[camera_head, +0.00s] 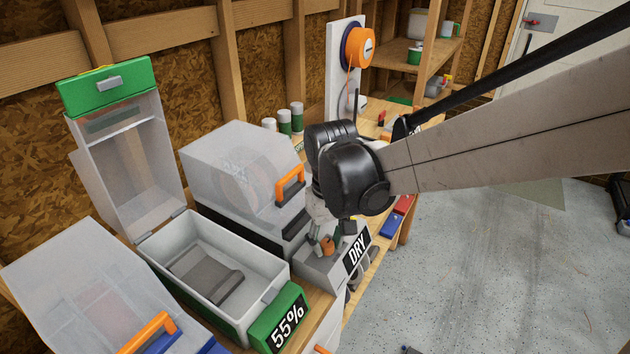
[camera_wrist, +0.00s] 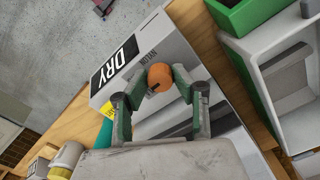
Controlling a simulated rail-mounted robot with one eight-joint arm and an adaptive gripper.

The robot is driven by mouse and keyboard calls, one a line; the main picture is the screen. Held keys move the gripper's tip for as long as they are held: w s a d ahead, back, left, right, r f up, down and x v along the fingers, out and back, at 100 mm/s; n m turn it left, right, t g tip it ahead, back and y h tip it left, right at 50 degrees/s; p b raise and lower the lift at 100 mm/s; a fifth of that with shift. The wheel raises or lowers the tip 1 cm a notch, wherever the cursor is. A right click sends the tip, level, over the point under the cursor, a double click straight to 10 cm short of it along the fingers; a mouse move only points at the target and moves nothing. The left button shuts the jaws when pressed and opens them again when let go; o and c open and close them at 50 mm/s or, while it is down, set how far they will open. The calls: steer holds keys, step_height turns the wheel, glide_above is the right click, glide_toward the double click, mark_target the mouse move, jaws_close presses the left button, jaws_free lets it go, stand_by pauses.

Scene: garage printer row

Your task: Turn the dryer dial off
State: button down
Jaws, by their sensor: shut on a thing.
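The dryer dial is a small orange knob (camera_wrist: 160,77) on the light grey dryer control box (camera_wrist: 207,72), which carries a black DRY label. In the wrist view my gripper (camera_wrist: 160,80) has its two fingertips on either side of the dial, shut on it. A dark mark shows at the dial's lower edge; its exact setting cannot be told. In the head view the dial (camera_head: 327,243) is a small orange spot between the fingers, partly hidden by my gripper (camera_head: 326,241), and the control box (camera_head: 322,272) sits at the bench's front edge.
An open-lidded box (camera_head: 262,262) with a green 55% label stands to the left. A closed clear-lidded box with an orange handle (camera_head: 290,186) stands behind the dial. Another lidded box (camera_head: 70,285) is at front left. The floor (camera_head: 480,270) at right is largely clear.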

mark_target(328, 243)
steer(key=n, duration=0.4)
steer(key=shift+n, duration=0.3)
steer(key=n+b, duration=0.1)
steer(key=n, duration=0.3)
steer(key=shift+n, duration=0.3)
steer(key=n, duration=0.4)
steer(key=shift+w, duration=0.1)
steer(key=shift+n, duration=2.1)
steer(key=c, duration=1.4)
jaws_free()
step_height(328, 243, up, 12)
steer(key=shift+r, duration=0.1)
